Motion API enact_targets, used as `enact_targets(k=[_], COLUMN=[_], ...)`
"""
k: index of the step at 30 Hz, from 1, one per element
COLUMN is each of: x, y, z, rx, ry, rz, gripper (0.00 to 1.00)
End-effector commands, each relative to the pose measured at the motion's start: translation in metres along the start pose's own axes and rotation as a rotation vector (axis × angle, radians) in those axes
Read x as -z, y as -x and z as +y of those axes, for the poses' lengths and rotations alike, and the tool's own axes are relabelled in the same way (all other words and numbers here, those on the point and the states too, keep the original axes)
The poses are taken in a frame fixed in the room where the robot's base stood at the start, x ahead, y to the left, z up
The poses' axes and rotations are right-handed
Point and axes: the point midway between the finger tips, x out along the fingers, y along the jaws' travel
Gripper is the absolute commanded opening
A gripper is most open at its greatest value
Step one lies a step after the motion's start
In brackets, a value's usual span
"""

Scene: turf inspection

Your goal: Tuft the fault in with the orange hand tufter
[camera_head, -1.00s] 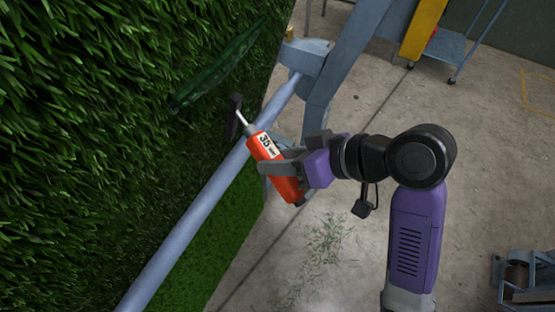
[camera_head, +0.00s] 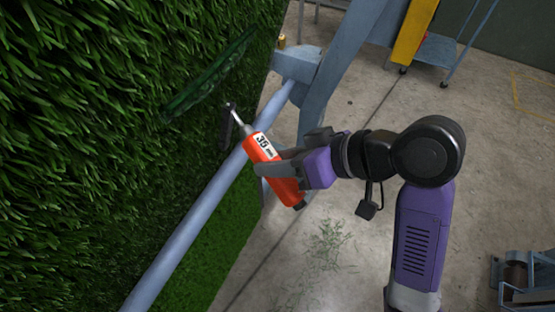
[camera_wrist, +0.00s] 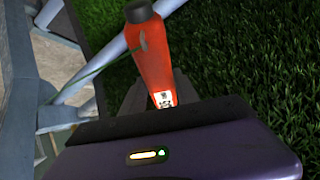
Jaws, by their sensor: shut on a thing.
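My gripper (camera_head: 283,168) is shut on the orange hand tufter (camera_head: 266,152), which carries a white label reading 35. The tufter's thin metal shaft and dark head (camera_head: 227,125) point up and left toward the turf (camera_head: 90,120); I cannot tell whether the head touches the grass. The fault (camera_head: 210,75) seems to be the long dark-green strip in the turf, above the head and apart from it. In the wrist view the tufter's orange body (camera_wrist: 150,55) stands up from my gripper, its dark end cap at the top.
A blue-grey rail (camera_head: 205,205) runs diagonally before the turf, under the tufter, to a grey frame post (camera_head: 335,75). Grass clippings (camera_head: 327,250) lie on the concrete floor. A blue trolley and yellow panel (camera_head: 415,30) stand at the back right.

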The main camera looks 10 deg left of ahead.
Motion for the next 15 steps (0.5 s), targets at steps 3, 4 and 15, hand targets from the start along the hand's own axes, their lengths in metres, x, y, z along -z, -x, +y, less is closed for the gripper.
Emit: enact_targets(k=[3, 4, 15], x=[-0.003, -0.004, -0.011], y=[-0.007, -0.008, -0.016], z=[-0.001, 0.000, 0.004], rx=[0.006, 0.006, 0.005], ry=[0.008, 0.008, 0.004], rz=[0.003, 0.003, 0.000], gripper=[0.00, 0.00, 0.00])
